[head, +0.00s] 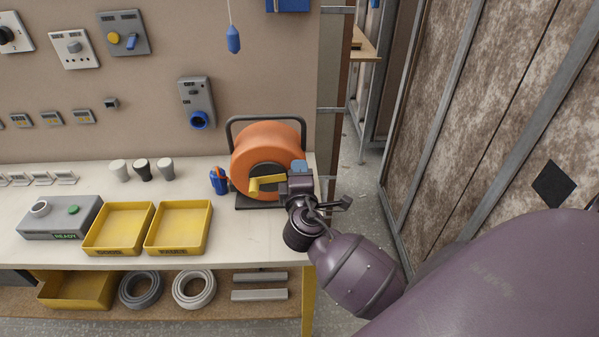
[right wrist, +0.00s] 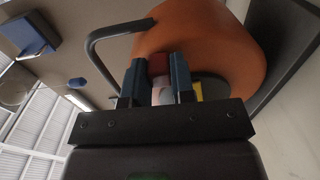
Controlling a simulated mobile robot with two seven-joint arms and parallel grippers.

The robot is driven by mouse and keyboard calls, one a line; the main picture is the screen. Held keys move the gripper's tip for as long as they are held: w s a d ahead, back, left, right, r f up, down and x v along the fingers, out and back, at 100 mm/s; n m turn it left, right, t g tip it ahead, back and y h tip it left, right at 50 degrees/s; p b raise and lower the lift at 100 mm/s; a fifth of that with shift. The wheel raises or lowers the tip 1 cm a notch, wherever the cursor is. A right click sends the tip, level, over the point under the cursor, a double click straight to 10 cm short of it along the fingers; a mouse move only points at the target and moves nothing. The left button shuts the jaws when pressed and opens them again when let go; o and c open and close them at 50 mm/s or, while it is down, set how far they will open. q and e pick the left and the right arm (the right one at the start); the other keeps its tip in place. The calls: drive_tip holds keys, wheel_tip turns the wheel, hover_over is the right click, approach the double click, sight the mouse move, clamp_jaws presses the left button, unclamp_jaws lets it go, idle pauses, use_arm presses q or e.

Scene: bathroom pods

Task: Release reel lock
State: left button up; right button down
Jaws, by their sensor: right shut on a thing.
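The cable reel (head: 262,150) is a large orange drum on a dark stand with a dark handle frame, at the right end of the bench; it fills the top of the right wrist view (right wrist: 205,35). A yellow arm (head: 267,184) crosses the drum's front. My right gripper (head: 299,167) is at the drum's right front side, with its blue fingertips against it. In the right wrist view, its fingers are closed on a small reddish piece (right wrist: 158,65), apparently the reel lock. The head view hides this piece behind the gripper. My left gripper is not in view.
Two yellow trays (head: 207,234) and a grey box marked READY (head: 62,232) stand left on the bench. A blue pendant (head: 233,40) hangs above. A metal upright (head: 334,90) stands close right.

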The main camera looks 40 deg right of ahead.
drive_tip(key=c, duration=1)
unclamp_jaws()
drive_tip(key=shift+r, duration=0.35)
drive_tip(key=shift+o, duration=0.2)
drive_tip(key=shift+f, duration=0.1)
drive_tip(key=b+v, duration=0.1)
drive_tip(key=v, duration=0.9)
drive_tip(key=shift+s, duration=0.35)
drive_tip(key=shift+a, duration=0.1)
